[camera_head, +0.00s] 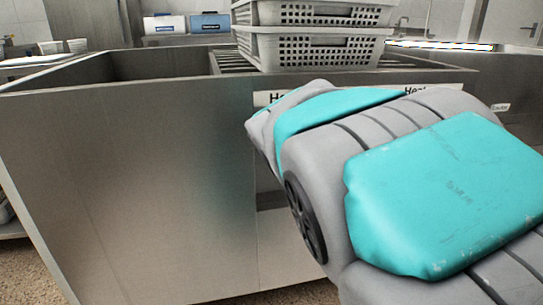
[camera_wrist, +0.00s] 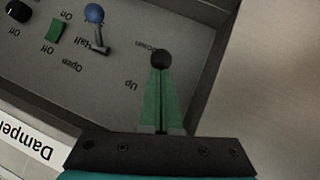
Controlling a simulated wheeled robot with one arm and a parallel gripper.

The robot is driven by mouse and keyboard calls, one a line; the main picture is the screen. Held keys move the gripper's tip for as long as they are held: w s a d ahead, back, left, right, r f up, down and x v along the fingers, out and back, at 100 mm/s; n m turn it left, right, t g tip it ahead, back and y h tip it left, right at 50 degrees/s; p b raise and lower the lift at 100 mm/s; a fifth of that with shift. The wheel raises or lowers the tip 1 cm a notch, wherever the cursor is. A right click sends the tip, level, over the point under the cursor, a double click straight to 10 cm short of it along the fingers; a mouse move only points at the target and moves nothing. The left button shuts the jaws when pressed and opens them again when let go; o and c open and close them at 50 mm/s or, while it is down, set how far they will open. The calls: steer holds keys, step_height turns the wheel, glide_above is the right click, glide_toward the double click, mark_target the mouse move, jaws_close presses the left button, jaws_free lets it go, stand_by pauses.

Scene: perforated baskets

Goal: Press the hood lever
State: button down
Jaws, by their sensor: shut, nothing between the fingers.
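In the wrist view, a lever with a black ball knob (camera_wrist: 161,58) stands out from a grey control panel, with the words Up and Down beside it. It appears to be the hood lever, but no hood label is readable beside it. My gripper (camera_wrist: 160,75) has green fingers shut together, empty, with their tips right at the black ball in the picture. Whether they touch it cannot be told. The lever's shaft is hidden behind the fingers. In the head view my arm covers the panel, and the gripper is hidden.
A blue-knobbed lever (camera_wrist: 94,13), a green switch (camera_wrist: 56,31) and a black dial (camera_wrist: 18,10) sit left on the panel. A Damper label (camera_wrist: 27,142) is lower left. Perforated baskets (camera_head: 318,50) are stacked on the steel counter (camera_head: 130,180). The panel has a raised edge at right.

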steer(key=shift+s+f, duration=0.2)
steer(key=shift+f, duration=0.6)
steer(key=shift+r, duration=0.1)
steer(key=shift+r, duration=0.65)
